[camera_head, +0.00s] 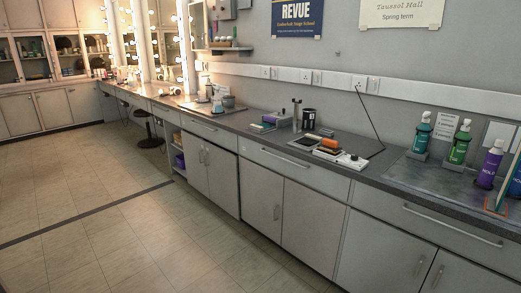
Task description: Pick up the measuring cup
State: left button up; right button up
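I cannot make out a measuring cup for certain in the head view. A dark cup-like container (309,118) stands on the grey counter (250,127) near the wall. A small grey pot (228,102) stands farther back along the same counter. Both are too small to identify. Neither of my grippers is in view.
Teal (421,136), green (459,147) and purple (489,166) bottles stand at the counter's right end. A power strip (352,160) lies mid-counter, near a black cable (371,122). Grey cabinets (310,225) front the counter. The tiled floor (120,235) is clear.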

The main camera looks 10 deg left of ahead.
aim_at(201, 94)
jog(key=i+j+u, duration=0.15)
jog(key=i+u, duration=1.1)
jog(key=u, duration=0.15)
jog(key=i+u, duration=0.25)
jog(key=i, duration=1.5)
jog(key=i+l+z, duration=0.25)
jog(key=i, duration=0.7)
jog(key=i+j+z, duration=0.2)
jog(key=i, duration=0.75)
jog(key=i+z, duration=0.25)
jog(key=i, duration=0.75)
jog(key=i+j+z, duration=0.2)
jog(key=i, duration=0.25)
jog(key=i+z, duration=0.2)
jog(key=i, duration=0.25)
jog(key=i+j+z, duration=0.2)
jog(key=i+j, duration=0.1)
jog(key=i, duration=0.1)
